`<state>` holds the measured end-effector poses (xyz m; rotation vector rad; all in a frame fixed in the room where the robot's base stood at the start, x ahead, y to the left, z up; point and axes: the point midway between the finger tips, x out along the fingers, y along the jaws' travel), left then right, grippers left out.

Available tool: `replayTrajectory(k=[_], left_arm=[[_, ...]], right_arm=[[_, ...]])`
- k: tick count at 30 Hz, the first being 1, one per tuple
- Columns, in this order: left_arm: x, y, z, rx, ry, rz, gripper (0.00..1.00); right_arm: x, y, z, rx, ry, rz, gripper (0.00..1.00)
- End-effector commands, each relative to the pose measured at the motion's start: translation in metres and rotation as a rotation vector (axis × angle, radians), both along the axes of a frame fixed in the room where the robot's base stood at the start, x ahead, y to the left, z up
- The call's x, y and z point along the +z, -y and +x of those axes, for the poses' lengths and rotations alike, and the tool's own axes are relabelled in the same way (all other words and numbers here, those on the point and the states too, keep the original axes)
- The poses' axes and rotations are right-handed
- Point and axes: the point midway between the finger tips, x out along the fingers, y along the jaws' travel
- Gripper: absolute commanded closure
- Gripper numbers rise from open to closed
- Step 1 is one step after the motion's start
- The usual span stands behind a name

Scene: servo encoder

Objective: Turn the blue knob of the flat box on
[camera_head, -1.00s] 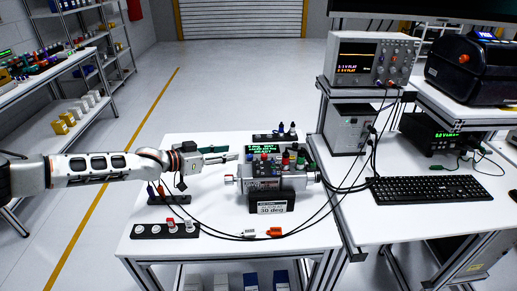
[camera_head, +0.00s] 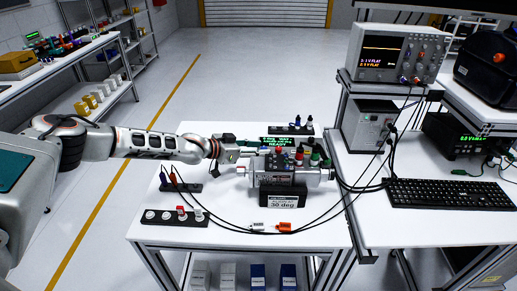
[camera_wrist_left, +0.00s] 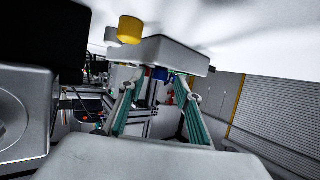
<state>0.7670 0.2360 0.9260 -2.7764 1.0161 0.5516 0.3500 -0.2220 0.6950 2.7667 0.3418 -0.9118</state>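In the left wrist view, a pale flat box (camera_wrist_left: 178,52) lies just beyond my left gripper (camera_wrist_left: 158,82). A small blue part (camera_wrist_left: 160,73), probably the blue knob, shows at the box's edge between the two teal fingers. The fingers are apart, and I cannot tell whether either touches the blue part. The blue knob cannot be made out there. My right gripper is not in view.
A yellow knob-like part (camera_wrist_left: 130,30) is near the flat box. A black strip with white and red caps (camera_head: 174,216) lies at the front left of the table. Cables loop across the front. An oscilloscope (camera_head: 393,52) and a keyboard (camera_head: 449,194) are at right.

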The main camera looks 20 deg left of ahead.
Motion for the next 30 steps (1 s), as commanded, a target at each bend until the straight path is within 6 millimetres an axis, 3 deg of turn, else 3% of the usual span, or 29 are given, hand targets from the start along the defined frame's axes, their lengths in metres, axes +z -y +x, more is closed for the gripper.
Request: replayTrajectory(k=[8, 9, 13, 30], left_arm=[[-0.0011, 0.0012, 0.0012, 0.0, -0.001, 0.001, 0.66], [-0.0012, 0.0011, 0.0012, 0.0, -0.001, 0.001, 0.69], [-0.0011, 0.0011, 0.0012, 0.0, -0.001, 0.001, 1.0], [-0.0015, -0.0011, 0.0038, -0.08, 0.002, 0.006, 1.0]], right_arm=[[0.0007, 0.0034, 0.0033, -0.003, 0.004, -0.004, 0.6], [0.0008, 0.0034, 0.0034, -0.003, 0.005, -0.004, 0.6], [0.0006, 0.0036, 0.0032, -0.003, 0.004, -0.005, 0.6], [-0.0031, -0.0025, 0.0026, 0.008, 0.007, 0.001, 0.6]])
